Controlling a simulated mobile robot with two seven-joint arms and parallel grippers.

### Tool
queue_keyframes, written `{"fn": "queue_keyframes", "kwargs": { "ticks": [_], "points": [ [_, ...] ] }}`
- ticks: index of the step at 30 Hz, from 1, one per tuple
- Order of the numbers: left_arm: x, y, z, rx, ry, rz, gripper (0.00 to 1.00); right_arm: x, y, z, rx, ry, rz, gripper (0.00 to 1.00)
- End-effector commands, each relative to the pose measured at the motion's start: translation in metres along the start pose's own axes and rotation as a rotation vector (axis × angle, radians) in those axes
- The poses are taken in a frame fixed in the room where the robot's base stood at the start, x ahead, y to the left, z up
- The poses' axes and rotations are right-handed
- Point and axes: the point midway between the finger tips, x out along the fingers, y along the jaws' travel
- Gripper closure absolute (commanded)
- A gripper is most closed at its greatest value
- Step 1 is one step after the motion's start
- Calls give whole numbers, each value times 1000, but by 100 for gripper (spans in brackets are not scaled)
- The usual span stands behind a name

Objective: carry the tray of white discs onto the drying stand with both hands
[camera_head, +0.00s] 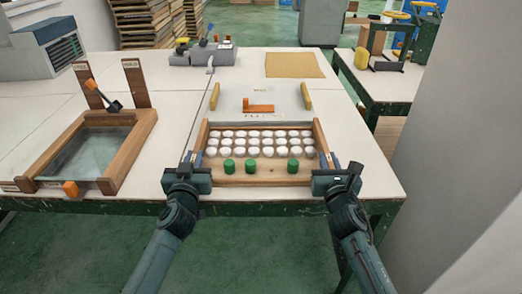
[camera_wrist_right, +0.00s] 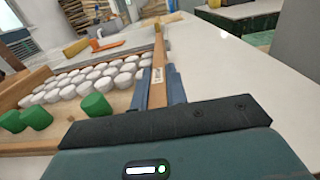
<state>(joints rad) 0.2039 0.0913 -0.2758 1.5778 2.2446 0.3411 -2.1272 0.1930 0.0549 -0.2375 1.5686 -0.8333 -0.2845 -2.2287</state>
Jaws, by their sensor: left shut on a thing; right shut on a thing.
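The wooden tray (camera_head: 256,180) is at the front edge of the white table, with rows of white discs (camera_head: 260,143) in it. Three green discs (camera_head: 252,166) stand along its near side. My left gripper (camera_head: 189,163) is shut on the tray's left side wall. My right gripper (camera_head: 340,171) is shut on the right side wall; in the right wrist view its blue fingers (camera_wrist_right: 167,88) sit on both sides of that wall (camera_wrist_right: 158,60). I cannot tell whether the tray touches the table. I cannot identify the drying stand with certainty.
Beyond the tray, two yellowish bars (camera_head: 214,96) (camera_head: 306,96) flank an orange piece (camera_head: 258,107). A wooden-framed screen (camera_head: 130,140) with uprights stands at left. A brown sheet (camera_head: 293,65) lies at the back. A green side table (camera_head: 385,82) is at right, near a grey pillar.

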Motion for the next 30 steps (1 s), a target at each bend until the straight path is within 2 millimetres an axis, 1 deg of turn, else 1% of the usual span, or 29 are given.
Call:
{"fn": "queue_keyframes", "kwargs": {
  "ticks": [11,17,23,30],
  "points": [
    [0,0,0,0,0,0,100,0,0,0,0,1,0,100],
    [0,0,-5,0,3,0,100,0,0,4,0,-3,1,100],
    [0,0,-19,0,4,1,100,0,0,19,0,-4,1,100],
    [0,0,-44,0,4,0,100,0,0,43,0,-4,1,100]
  ]
}}
